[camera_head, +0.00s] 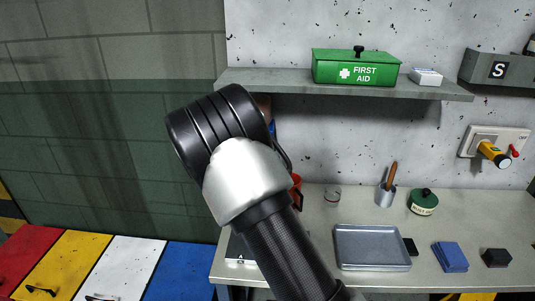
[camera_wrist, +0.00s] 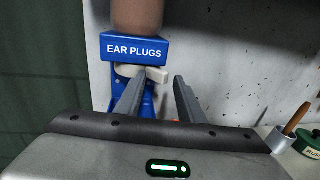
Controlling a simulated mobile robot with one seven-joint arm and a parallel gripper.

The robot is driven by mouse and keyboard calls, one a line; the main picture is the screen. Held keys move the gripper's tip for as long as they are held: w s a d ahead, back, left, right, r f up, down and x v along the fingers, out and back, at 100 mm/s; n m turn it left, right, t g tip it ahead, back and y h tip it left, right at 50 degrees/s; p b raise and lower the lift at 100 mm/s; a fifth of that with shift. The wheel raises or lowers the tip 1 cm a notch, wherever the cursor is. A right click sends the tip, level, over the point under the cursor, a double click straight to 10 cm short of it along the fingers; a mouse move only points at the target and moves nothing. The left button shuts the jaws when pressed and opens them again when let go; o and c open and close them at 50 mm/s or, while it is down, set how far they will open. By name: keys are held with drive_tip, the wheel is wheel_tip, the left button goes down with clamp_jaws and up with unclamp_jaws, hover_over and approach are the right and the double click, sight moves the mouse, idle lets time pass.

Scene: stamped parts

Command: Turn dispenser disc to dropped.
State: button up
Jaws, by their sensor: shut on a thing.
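The blue ear plugs dispenser (camera_wrist: 134,48) is on the pale wall in the wrist view, with a brown container above it. The pale grey dispenser disc (camera_wrist: 128,71) sits under the blue block, with a tab (camera_wrist: 157,75) pointing right. My gripper (camera_wrist: 155,84) is at the disc, its two fingers on either side of the tab and shut on it. The finger contact is partly hidden. In the head view my arm covers the gripper and most of the dispenser; only a sliver of blue (camera_head: 273,128) shows.
A shelf (camera_head: 300,82) with a green first aid box (camera_head: 357,68) is above the bench. On the bench are a grey tray (camera_head: 370,246), a cup with a brown handle (camera_head: 385,195), a green tin (camera_head: 423,202) and blue blocks (camera_head: 450,256).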

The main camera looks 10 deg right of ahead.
drive_tip(key=shift+w+d+r+h, duration=0.1)
drive_tip(key=shift+d+r+h, duration=0.1)
drive_tip(key=shift+d, duration=0.35)
drive_tip(key=shift+w+d+r+h, duration=0.1)
drive_tip(key=shift+d+r, duration=0.1)
drive_tip(key=shift+d, duration=0.3)
drive_tip(key=a+v, duration=0.1)
drive_tip(key=v, duration=1.7)
drive_tip(key=shift+a, duration=0.2)
drive_tip(key=shift+f, duration=0.15)
